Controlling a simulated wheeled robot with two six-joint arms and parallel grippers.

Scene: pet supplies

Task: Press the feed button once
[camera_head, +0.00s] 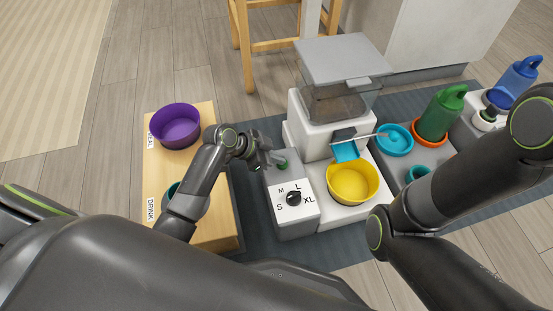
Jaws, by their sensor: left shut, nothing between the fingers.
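The green feed button (283,164) sits on the back part of the grey control box (296,222), left of the feeder. My left gripper (272,160) is shut and empty, with its fingertips just left of the button. I cannot tell whether the fingertips touch it or hang above it. The feeder (308,134) has a white body and a clear hopper with a grey lid. A black dial (293,198) on the box stands among the letters S, M, L and XL. My right gripper is out of view; only its arm shows at the right.
A yellow bowl (353,197) stands before the feeder's blue chute (346,151). A purple bowl (175,139) and a partly hidden teal bowl stand on the wooden board (226,221) at left.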

